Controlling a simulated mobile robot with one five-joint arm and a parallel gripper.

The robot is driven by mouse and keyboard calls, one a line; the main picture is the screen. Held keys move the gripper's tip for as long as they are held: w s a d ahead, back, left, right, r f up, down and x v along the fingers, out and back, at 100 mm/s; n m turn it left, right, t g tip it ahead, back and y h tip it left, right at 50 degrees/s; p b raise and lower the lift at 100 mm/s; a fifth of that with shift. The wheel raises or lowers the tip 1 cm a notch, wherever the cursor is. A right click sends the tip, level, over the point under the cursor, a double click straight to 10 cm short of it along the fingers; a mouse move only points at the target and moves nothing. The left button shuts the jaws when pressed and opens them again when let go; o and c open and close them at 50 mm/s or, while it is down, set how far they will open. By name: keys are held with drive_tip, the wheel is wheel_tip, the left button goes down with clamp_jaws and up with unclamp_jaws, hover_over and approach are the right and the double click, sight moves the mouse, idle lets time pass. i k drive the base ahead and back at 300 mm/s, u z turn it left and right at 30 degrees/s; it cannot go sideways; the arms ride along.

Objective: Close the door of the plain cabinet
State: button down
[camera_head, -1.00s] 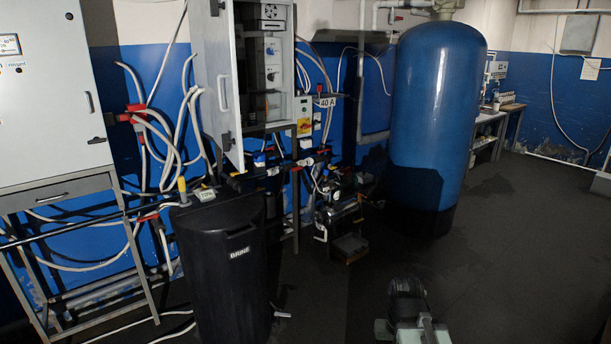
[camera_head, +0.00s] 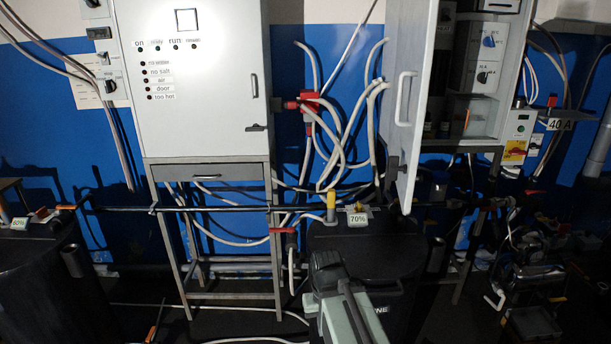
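The plain cabinet (camera_head: 477,128) is at the upper right, with devices on its shelves. Its light grey door (camera_head: 405,95) stands wide open, swung out toward me and seen nearly edge-on. The door has a white bar handle (camera_head: 403,97) and a dark latch near its lower edge. Part of my arm rises from the bottom centre, below and left of the door and apart from it. I cannot make out gripper fingers there, so whether my gripper is open or shut is unclear.
A labelled cabinet (camera_head: 190,85) with a shut door stands left on a metal frame. A black tank (camera_head: 385,265) marked 70% stands below the open door. Another dark tank (camera_head: 35,280) is at the left. Pipes and hoses run between them.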

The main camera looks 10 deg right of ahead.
sight(418, 19)
drive_tip(key=u, duration=0.65)
drive_tip(key=i, duration=1.3)
drive_tip(key=u, duration=0.55)
drive_tip(key=k, duration=0.65)
drive_tip(key=u, duration=0.2)
drive_tip(key=i, duration=0.7)
drive_tip(key=z, duration=0.15)
